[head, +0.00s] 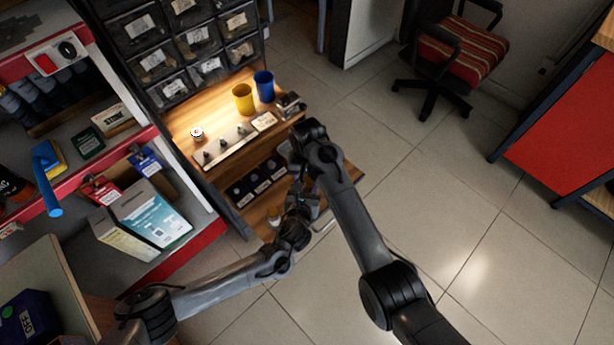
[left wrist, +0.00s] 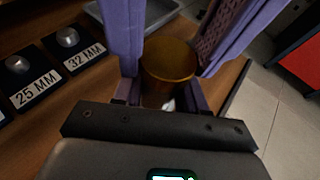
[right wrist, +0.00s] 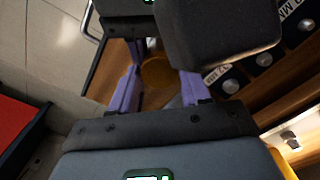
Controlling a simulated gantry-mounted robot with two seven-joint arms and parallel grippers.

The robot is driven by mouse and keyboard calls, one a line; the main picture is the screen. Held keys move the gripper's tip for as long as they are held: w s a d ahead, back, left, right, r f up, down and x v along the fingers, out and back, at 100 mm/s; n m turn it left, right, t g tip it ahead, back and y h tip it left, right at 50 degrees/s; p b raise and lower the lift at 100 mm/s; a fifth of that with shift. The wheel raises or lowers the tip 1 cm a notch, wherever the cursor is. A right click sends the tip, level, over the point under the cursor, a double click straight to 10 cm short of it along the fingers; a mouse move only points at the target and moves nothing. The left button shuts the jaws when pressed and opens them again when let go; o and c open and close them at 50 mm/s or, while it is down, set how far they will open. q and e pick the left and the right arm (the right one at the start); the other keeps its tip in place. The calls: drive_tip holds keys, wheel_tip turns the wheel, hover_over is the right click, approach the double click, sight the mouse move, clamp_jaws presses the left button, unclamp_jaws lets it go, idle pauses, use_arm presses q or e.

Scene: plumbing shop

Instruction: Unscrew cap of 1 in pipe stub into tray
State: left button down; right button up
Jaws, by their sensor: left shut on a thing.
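My left gripper (head: 300,208) is low at the front of the lower shelf. In the left wrist view, its purple fingers (left wrist: 168,75) are shut on a round, brass-yellow piece, which looks like the cap (left wrist: 168,62). A pale bit shows below it; the pipe stub itself is mostly hidden. My right gripper (right wrist: 158,88) is close by, with its fingers apart and the same yellow piece between or just beyond them; contact cannot be told. A grey metal tray (left wrist: 150,10) shows partly at the top of the left wrist view.
Knobs labelled 25 MM (left wrist: 36,90) and 32 MM (left wrist: 82,58) stand beside the grippers. On the upper wooden shelf are a yellow cup (head: 243,98), a blue cup (head: 264,87) and a rack of small fittings (head: 228,148). Free floor (head: 440,190) lies to the right.

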drive_tip(key=o, duration=0.4)
drive_tip(key=shift+r, duration=2.2)
drive_tip(key=shift+c, duration=0.7)
wheel_tip(320, 180, up, 2)
drive_tip(key=m, duration=0.2)
drive_tip(key=shift+r+m, duration=0.2)
drive_tip(key=shift+m, duration=0.2)
drive_tip(key=shift+r+m, duration=0.35)
drive_tip(key=shift+m, duration=0.35)
drive_tip(key=shift+f, duration=3.8)
